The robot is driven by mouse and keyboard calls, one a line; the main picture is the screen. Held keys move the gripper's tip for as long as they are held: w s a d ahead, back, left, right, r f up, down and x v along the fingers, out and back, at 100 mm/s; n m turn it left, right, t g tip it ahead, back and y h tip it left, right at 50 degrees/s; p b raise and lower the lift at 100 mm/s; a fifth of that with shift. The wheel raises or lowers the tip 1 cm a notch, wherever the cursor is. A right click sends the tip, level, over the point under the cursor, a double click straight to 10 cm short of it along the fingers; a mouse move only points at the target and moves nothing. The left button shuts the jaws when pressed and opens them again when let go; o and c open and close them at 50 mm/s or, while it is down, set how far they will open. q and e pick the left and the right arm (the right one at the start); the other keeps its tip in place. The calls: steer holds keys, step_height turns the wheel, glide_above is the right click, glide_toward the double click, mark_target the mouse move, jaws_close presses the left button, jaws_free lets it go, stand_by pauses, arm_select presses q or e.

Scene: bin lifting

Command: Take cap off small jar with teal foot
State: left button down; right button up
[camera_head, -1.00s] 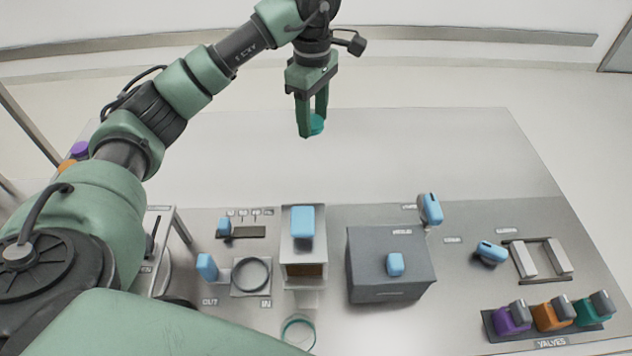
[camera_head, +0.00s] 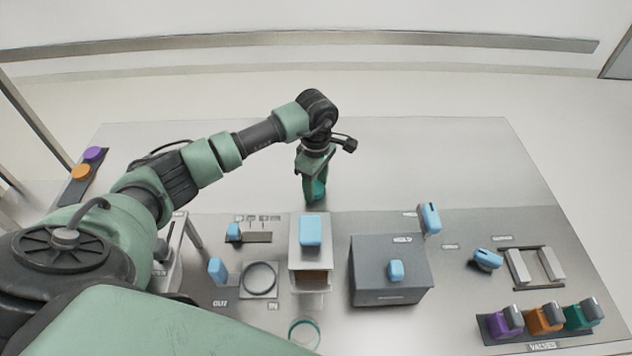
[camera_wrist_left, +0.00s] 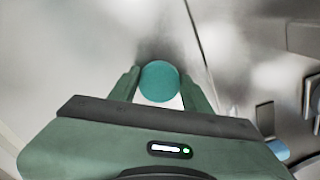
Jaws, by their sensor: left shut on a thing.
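My left gripper (camera_head: 315,192) is shut on a round teal cap (camera_head: 320,188), low over the table behind the row of fixtures. I cannot tell whether the cap touches the table. In the left wrist view the cap (camera_wrist_left: 158,82) shows as a flat teal disc between the two green fingers (camera_wrist_left: 160,92). A clear round jar with a teal ring (camera_head: 304,334) stands at the near edge of the head view, partly cut off, apart from the gripper. No cap shows on it. My right gripper is not in view.
A grey box with a blue handle (camera_head: 372,292) and a pale housing with a blue block (camera_head: 310,258) stand in front of the gripper. Purple, orange and teal valves (camera_head: 545,320) are at the right. The back of the table (camera_head: 430,165) is clear.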

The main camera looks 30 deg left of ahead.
arm_select(q)
steer(key=shift+f, duration=0.3)
steer(key=c, duration=0.7)
jaws_free()
steer(key=shift+o, duration=0.2)
